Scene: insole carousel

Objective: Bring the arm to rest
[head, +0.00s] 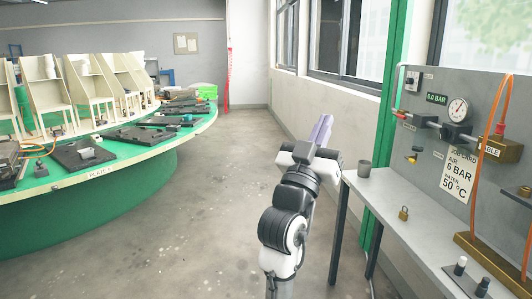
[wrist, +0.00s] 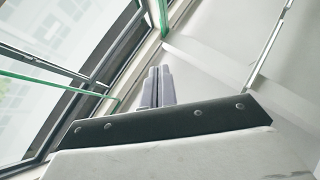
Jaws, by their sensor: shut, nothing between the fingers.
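My gripper (head: 321,130) is raised in the middle of the head view, at the end of my white and black arm. Its pale purple-grey fingers point up and away from me, toward the wall under the windows. In the wrist view the two fingers (wrist: 158,86) stand side by side, shut with nothing between them. My gripper touches nothing that I can see. It is up and to the left of the grey bench (head: 395,194).
The round green carousel table (head: 120,183) with cream stands and dark plates is on the left. The bench on the right carries a grey cup (head: 365,168), a padlock (head: 403,213) and a gauge panel (head: 425,90). Bare floor (head: 215,190) lies between.

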